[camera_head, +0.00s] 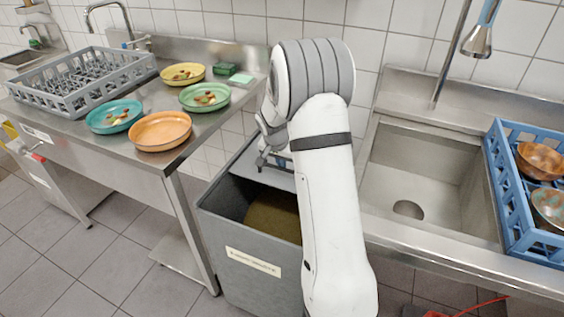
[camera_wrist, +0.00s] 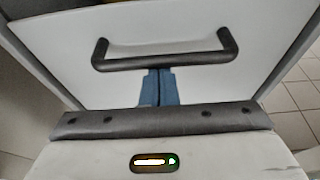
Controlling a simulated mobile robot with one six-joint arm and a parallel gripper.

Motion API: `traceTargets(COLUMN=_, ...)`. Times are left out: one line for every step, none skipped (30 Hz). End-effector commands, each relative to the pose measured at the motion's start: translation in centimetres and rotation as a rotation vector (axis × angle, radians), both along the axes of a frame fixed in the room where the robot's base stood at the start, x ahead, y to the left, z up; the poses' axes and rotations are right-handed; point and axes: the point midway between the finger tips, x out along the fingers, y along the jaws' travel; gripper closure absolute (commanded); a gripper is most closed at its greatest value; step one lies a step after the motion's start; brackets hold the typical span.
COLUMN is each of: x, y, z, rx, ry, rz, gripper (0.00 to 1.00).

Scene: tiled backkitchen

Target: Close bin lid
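The grey bin (camera_head: 232,217) stands between the dish table and the sink, with a label on its front. Its front opening shows, with something brownish inside. The light grey lid (camera_head: 277,178) is at the back of the bin, partly hidden by my white arm. In the wrist view the lid (camera_wrist: 190,88) fills most of the picture, with a black bar handle (camera_wrist: 165,62) across it. My gripper (camera_wrist: 157,72) has its blue fingers together, their tips just at the lower edge of the handle bar. Nothing shows between them; I cannot tell whether they touch the handle.
A steel table (camera_head: 75,127) at left holds a grey dish rack (camera_head: 83,98) and several plates with food scraps. At right is a sink basin (camera_head: 425,170) with a blue crate (camera_head: 512,225) of bowls beside it. Tiled floor is clear at lower left.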

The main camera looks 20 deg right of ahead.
Motion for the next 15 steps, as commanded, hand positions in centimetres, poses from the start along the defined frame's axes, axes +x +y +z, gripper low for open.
traceTargets(x=-0.6, y=0.6, z=-0.4, rx=0.0, ry=0.0, rz=0.002, gripper=1.0)
traceTargets(x=-1.0, y=1.1, z=-0.5, rx=0.0, ry=0.0, rz=0.003, gripper=1.0)
traceTargets(x=-1.5, y=1.6, z=-0.6, rx=0.0, ry=-0.001, rz=0.004, gripper=1.0)
traceTargets(x=-2.1, y=2.1, z=-0.7, rx=-0.001, ry=-0.001, rz=0.003, gripper=1.0)
traceTargets(x=-2.6, y=2.7, z=-0.7, rx=0.0, ry=-0.001, rz=0.003, gripper=1.0)
traceTargets(x=-3.3, y=3.4, z=-0.7, rx=-0.001, ry=-0.002, rz=0.005, gripper=1.0)
traceTargets(x=-3.9, y=4.0, z=-0.8, rx=-0.001, ry=-0.002, rz=0.004, gripper=1.0)
traceTargets(x=-4.5, y=4.6, z=-0.8, rx=0.0, ry=-0.001, rz=0.005, gripper=1.0)
traceTargets(x=-5.3, y=5.4, z=-0.8, rx=-0.001, ry=-0.002, rz=0.005, gripper=1.0)
traceTargets(x=-5.9, y=5.9, z=-0.8, rx=-0.001, ry=-0.002, rz=0.005, gripper=1.0)
traceTargets(x=-6.5, y=6.5, z=-0.8, rx=-0.001, ry=-0.001, rz=0.006, gripper=1.0)
traceTargets(x=-7.2, y=7.3, z=-0.7, rx=-0.001, ry=-0.002, rz=0.004, gripper=1.0)
traceTargets(x=-7.8, y=7.8, z=-0.7, rx=-0.001, ry=0.0, rz=0.006, gripper=1.0)
traceTargets(x=-8.3, y=8.3, z=-0.6, rx=0.0, ry=-0.001, rz=0.004, gripper=1.0)
traceTargets(x=-8.9, y=9.0, z=-0.6, rx=0.0, ry=-0.001, rz=0.005, gripper=1.0)
